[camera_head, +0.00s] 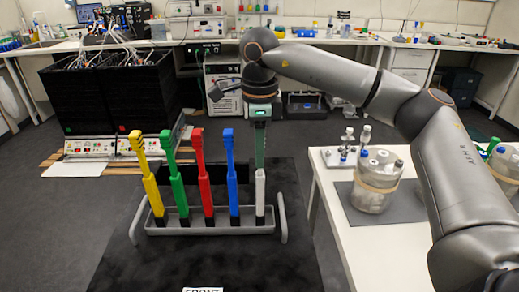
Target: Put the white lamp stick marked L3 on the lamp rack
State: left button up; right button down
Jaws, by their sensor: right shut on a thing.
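The white lamp stick (260,187) stands upright at the right end of the grey lamp rack (208,230). Its black foot is level with the feet of the other sticks, inside the rack's outline. Whether it is fully seated I cannot tell. My right gripper (260,164) points straight down and is shut on the stick's upper part, which the fingers hide. The L3 mark is not readable. The rack also holds a yellow stick (152,190), a green stick (178,185), a red stick (204,180) and a blue stick (231,180). My left gripper is out of view.
The rack stands on a black surface (150,262) with a FRONT label (203,290). A white table (385,250) at right bears a lidded vessel (374,185) and a small holder with bottles (345,156). Black boxes (140,95) stand behind left. Free room lies before the rack.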

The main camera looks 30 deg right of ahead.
jog(key=c, duration=0.5)
grip_release()
notch_tip(320, 180, up, 13)
jog(key=shift+f+p, duration=0.2)
jog(key=shift+p, duration=0.85)
jog(key=shift+s+f, duration=0.1)
